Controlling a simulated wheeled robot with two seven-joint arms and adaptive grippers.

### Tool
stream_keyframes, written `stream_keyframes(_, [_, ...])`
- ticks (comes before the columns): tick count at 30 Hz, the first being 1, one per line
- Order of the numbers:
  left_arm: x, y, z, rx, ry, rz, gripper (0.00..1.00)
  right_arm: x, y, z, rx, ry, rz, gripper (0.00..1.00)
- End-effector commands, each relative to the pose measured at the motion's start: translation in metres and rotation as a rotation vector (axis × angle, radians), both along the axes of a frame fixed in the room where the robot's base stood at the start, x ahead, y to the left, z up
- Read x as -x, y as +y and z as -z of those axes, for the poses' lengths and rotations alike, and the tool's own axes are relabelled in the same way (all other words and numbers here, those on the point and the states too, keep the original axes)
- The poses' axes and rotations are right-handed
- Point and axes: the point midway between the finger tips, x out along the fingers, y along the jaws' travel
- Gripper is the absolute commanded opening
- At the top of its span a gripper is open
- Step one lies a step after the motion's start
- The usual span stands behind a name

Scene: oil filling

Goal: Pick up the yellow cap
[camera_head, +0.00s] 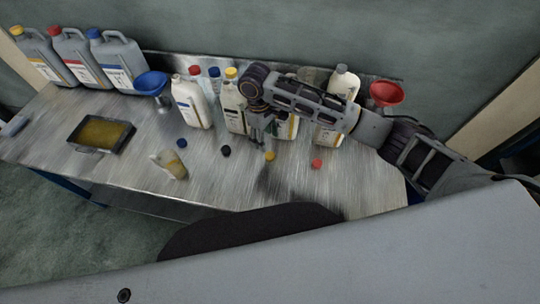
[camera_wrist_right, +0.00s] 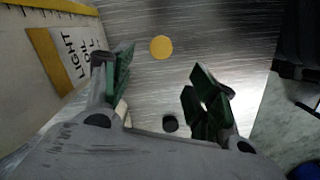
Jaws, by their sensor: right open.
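The yellow cap (camera_head: 270,156) lies on the metal table, near the middle of the head view. In the right wrist view the yellow cap (camera_wrist_right: 161,47) is a flat yellow disc on bare metal, beyond and between the two fingertips. My right gripper (camera_head: 258,131) is above the table, close to the cap and slightly behind it in the head view. In the right wrist view my right gripper (camera_wrist_right: 162,75) is open, its green-padded fingers apart with nothing between them. My left gripper is not in view.
A black cap (camera_head: 226,151), red cap (camera_head: 316,164) and blue cap (camera_head: 182,143) lie nearby. A bottle labelled LIGHT (camera_wrist_right: 75,55) stands close beside the left finger. Bottles, including a white one (camera_head: 188,104), line the back.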

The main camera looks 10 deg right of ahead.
Motion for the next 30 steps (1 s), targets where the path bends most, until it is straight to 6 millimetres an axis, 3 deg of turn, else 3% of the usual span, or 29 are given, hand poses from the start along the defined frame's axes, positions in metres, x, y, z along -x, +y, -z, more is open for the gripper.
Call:
stream_keyframes(9, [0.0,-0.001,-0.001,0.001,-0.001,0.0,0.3,0.003,-0.004,0.033,0.001,-0.001,0.001,0.58])
stream_keyframes(23, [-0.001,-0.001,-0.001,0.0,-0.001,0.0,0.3,0.004,-0.004,0.038,0.001,0.0,0.001,0.58])
stream_keyframes(30, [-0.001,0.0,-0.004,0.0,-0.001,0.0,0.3,0.008,-0.008,0.054,0.002,0.001,0.001,0.58])
